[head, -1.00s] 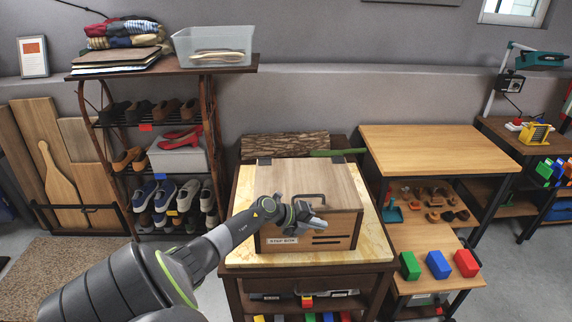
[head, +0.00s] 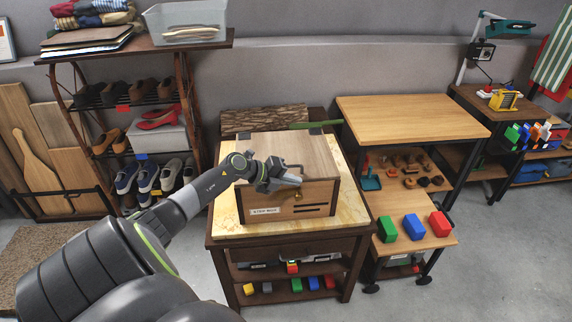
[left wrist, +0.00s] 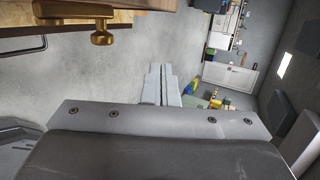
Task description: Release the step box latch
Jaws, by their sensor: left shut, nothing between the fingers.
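The step box (head: 257,205) is a wooden box with a labelled front, two slots and a dark handle on its lid. Its lid looks shut. A small brass latch (head: 298,194) is on the front, just below my left gripper in the head view. In the left wrist view the brass latch (left wrist: 101,30) shows at upper left, with a round knob and a bar along the wooden edge. My left gripper (head: 291,181) is at the box's front upper edge, shut and empty. Its fingers (left wrist: 160,82) are apart from the latch. My right gripper is not in view.
The box stands on a light-topped table (head: 232,226) with shelves below. A log (head: 262,120) lies behind it. A shoe rack (head: 130,110) is at left. A wooden table (head: 410,115) and a low bench with coloured blocks (head: 412,228) are at right. Floor is free in front right.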

